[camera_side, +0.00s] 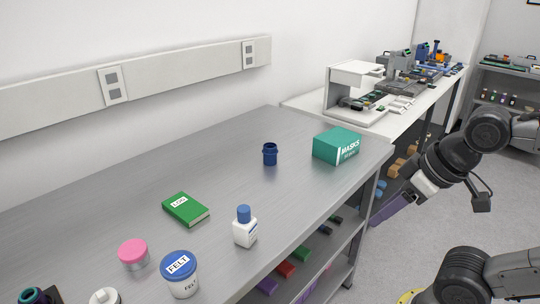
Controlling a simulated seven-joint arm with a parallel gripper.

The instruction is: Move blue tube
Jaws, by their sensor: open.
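A small dark blue tube (270,154) stands upright on the grey metal bench (150,190), near its right end and left of the green masks box. My gripper (388,213) is off the bench's right front edge, apart from the tube and pointing down and left. It holds nothing that I can see. Its fingers show small and from the side, so the gap between them is hard to make out.
The masks box (338,146), a green book (186,210), a white bottle with a blue cap (245,228), a felt tub (180,274) and a pink-lidded jar (133,254) stand on the bench. Bare bench surrounds the tube. A white side bench (410,98) with instruments stands behind.

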